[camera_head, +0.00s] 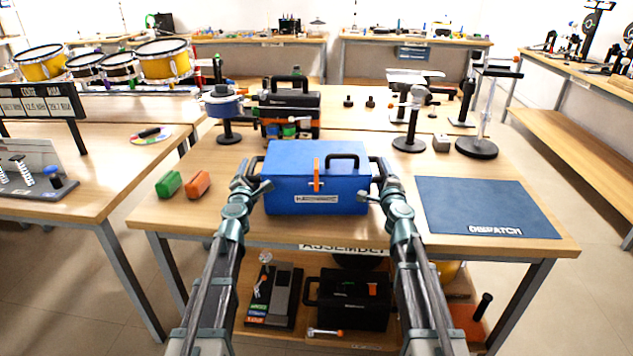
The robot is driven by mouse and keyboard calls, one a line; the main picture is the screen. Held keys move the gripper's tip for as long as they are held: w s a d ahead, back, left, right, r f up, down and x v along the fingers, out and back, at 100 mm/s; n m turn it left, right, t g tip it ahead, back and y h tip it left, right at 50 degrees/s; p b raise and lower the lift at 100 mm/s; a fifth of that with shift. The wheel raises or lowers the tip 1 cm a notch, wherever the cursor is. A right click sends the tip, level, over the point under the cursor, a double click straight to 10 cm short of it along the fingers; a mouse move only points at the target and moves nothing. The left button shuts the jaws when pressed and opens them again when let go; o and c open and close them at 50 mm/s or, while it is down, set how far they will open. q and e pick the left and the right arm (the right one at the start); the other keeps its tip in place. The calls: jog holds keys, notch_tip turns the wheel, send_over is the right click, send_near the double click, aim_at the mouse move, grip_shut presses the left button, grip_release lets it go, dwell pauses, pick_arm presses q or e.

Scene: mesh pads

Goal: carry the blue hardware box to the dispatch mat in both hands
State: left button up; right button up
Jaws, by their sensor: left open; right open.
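The blue hardware box (300,180) stands upright on the wooden table, left of the dispatch mat. It has an orange latch, a dark top handle and a dark handle at each side. The dark blue dispatch mat (480,205) lies flat and bare to the right. My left gripper (256,183) is open at the box's left side handle. My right gripper (376,184) is open at the right side handle. I cannot tell whether the fingers touch the handles.
Green (169,184) and orange (197,184) blocks lie left of the box. A black and orange toolbox (290,108) and a blue round-topped stand (224,106) are behind it. Stands with round black bases (477,147) stand behind the mat. Table between box and mat is narrow.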

pick_arm(q)
jog(key=shift+w, duration=0.65)
pick_arm(e)
jog(key=shift+w, duration=0.65)
pick_arm(q)
jog(key=c, duration=1)
pick_arm(e)
jog(key=c, duration=1)
pick_arm(q)
grip_shut()
jog(key=shift+a, duration=0.15)
pick_arm(e)
jog(key=shift+d, duration=0.1)
